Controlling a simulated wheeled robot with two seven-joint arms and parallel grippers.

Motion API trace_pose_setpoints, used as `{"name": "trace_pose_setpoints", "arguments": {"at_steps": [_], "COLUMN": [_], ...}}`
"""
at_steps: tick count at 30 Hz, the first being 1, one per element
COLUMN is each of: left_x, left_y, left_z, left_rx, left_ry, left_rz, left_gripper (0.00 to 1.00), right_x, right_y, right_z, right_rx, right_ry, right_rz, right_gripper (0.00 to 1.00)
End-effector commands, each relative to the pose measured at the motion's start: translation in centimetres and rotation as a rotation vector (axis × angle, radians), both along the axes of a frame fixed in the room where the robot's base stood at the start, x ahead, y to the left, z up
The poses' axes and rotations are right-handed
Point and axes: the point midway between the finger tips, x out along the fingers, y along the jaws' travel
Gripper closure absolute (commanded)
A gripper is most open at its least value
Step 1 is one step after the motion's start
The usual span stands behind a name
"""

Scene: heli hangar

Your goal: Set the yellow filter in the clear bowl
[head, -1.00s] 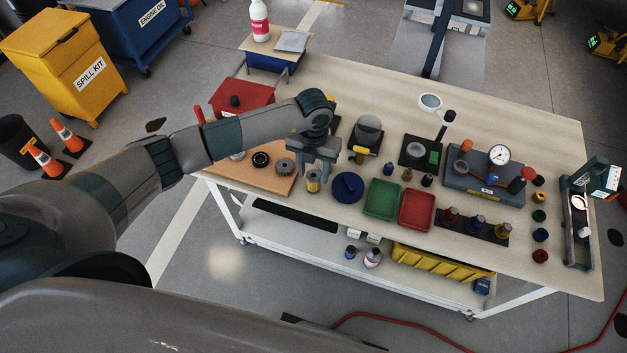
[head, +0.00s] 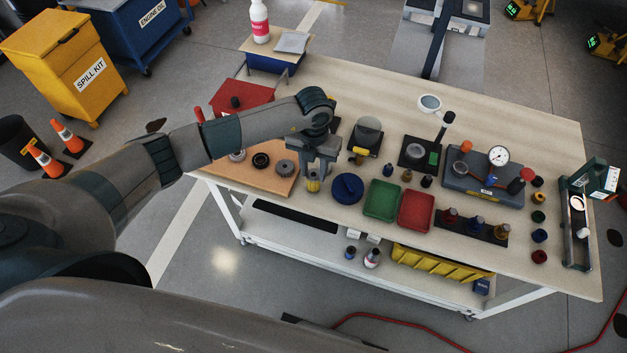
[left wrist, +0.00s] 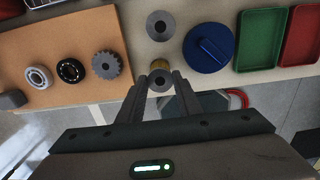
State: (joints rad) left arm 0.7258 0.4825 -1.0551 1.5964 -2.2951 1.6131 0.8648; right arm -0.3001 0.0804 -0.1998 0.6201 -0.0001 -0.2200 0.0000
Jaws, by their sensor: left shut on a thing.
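The yellow filter (head: 313,185) is between the fingers of my left gripper (head: 315,177), at the near edge of the table. In the left wrist view my left gripper (left wrist: 160,85) is shut on the filter, whose grey round end with a dark hole (left wrist: 160,75) faces the camera. A little of its yellow side shows. I cannot tell whether it still touches the table. The clear bowl (head: 368,125) looks like a greyish see-through cup on a black base, behind and right of the gripper. My right gripper is not in view.
A blue round lid (head: 347,188) lies just right of the gripper, then a green tray (head: 382,199) and a red tray (head: 416,210). A brown board (head: 240,177) with round parts lies left. The table's far middle is clear.

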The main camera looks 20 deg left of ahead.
Motion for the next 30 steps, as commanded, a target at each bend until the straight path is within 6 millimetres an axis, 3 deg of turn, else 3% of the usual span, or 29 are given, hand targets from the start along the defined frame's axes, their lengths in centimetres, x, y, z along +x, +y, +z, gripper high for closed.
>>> {"name": "trace_pose_setpoints", "arguments": {"at_steps": [30], "left_x": [0.0], "left_y": [0.0], "left_z": [5.0], "left_rx": [0.000], "left_ry": [0.000], "left_rz": [0.001], "left_gripper": [0.88], "right_x": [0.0], "right_y": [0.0], "right_z": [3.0], "right_rx": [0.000], "right_ry": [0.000], "right_rz": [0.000], "right_gripper": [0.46]}}
